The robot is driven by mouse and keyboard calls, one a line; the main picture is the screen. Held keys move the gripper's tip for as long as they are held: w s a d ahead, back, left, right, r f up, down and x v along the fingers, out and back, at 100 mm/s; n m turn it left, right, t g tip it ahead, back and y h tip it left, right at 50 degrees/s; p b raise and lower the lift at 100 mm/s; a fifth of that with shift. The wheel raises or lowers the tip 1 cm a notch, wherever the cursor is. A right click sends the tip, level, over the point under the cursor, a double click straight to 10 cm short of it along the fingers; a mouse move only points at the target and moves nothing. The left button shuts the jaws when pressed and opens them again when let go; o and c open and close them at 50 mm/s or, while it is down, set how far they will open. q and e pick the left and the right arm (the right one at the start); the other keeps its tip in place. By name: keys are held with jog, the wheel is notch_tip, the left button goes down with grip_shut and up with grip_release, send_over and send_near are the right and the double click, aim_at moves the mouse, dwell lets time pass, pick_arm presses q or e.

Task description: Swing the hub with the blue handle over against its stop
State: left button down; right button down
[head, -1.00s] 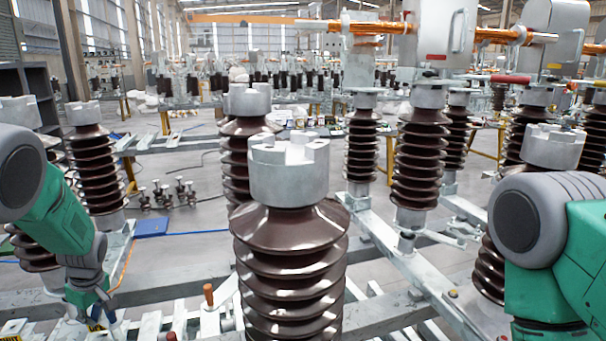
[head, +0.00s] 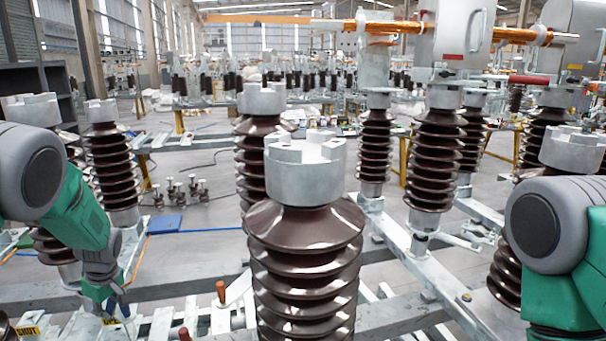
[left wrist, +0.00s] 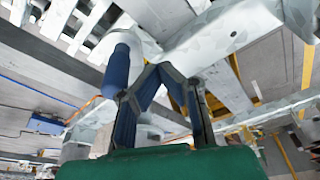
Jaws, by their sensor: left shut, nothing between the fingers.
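The blue handle (left wrist: 122,64) is a short upright-looking cylinder in the left wrist view, just left of my left gripper's fingers. A pale grey metal piece (left wrist: 205,38) lies beyond the fingertips; I cannot tell whether it is the hub. My left gripper (left wrist: 163,72) is shut with nothing held, close beside the handle; I cannot tell if they touch. In the head view my left gripper (head: 116,303) hangs low at the left, over pale metal framework. The handle is not clear there. My right arm enters at the right, but its gripper is out of view.
A large brown ribbed insulator (head: 305,255) with a grey cap stands between my arms. An orange handle (head: 221,292) and a red one (head: 184,333) rise from the frame near it. A yellow SHUT label (head: 27,331) is at lower left. More insulators stand behind.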

pick_arm(q)
jog(key=shift+s+r, duration=0.2)
jog(key=shift+s, duration=0.3)
jog(key=shift+a, duration=0.15)
notch_tip(320, 180, up, 9)
jog(key=p, duration=0.6)
jog(key=shift+a+f, duration=0.1)
